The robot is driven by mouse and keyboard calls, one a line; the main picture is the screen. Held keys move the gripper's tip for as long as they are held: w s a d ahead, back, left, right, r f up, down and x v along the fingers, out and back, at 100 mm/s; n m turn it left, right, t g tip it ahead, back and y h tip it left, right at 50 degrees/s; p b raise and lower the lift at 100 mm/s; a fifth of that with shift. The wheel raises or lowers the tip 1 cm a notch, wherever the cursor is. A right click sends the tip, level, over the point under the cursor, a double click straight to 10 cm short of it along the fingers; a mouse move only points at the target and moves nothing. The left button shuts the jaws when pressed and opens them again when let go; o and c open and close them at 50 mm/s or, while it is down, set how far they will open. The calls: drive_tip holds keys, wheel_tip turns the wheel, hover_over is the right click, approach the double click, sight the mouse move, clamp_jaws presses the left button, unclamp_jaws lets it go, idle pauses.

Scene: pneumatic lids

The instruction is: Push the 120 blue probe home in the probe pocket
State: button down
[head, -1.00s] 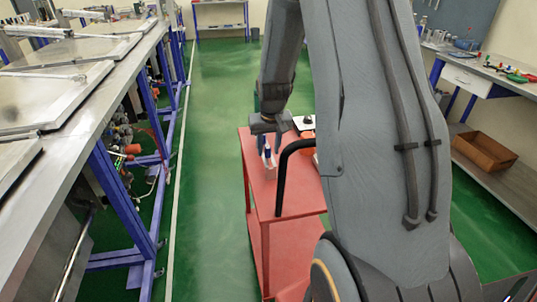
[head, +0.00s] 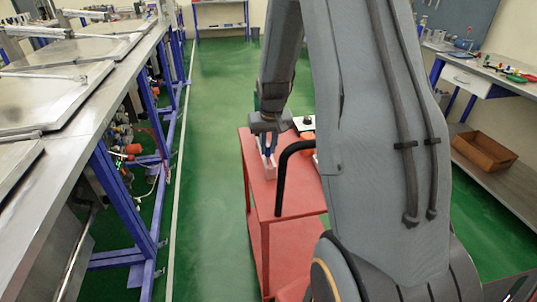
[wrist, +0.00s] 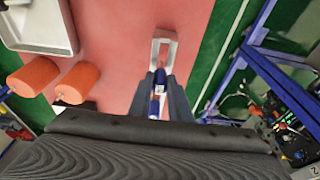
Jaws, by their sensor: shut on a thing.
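The blue probe (wrist: 158,84), with white parts, is between the dark fingers of my gripper (wrist: 159,104) in the wrist view. My gripper is shut on it. In the head view the probe (head: 268,159) shows below my gripper (head: 268,136), roughly upright. The probe pocket (wrist: 174,52) is a pale, open-framed block on the red cart top. The probe's tip is at the near end of this block in the wrist view. The pocket also shows in the head view (head: 270,172), right under the probe. How deep the tip sits is hidden.
The red cart (head: 299,201) has a black handle (head: 281,180) close to my arm. Two orange cylinders (wrist: 77,83) and a pale tray (wrist: 69,27) are on the cart. A steel bench with blue legs (head: 118,199) runs along the left. The green floor between is clear.

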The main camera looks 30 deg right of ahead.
drive_tip(key=shift+w+d+p+v, duration=0.1)
drive_tip(key=shift+w+p+v, duration=0.15)
drive_tip(key=shift+p+v, duration=0.6)
drive_tip(key=shift+w+d+p+v, duration=0.15)
drive_tip(key=shift+p+v, duration=0.35)
drive_tip(key=shift+v, duration=0.7)
drive_tip(key=shift+w+a+p+v, duration=0.1)
drive_tip(key=shift+w+p+v, duration=0.2)
drive_tip(key=shift+p+v, duration=0.55)
drive_tip(key=shift+r, duration=0.35)
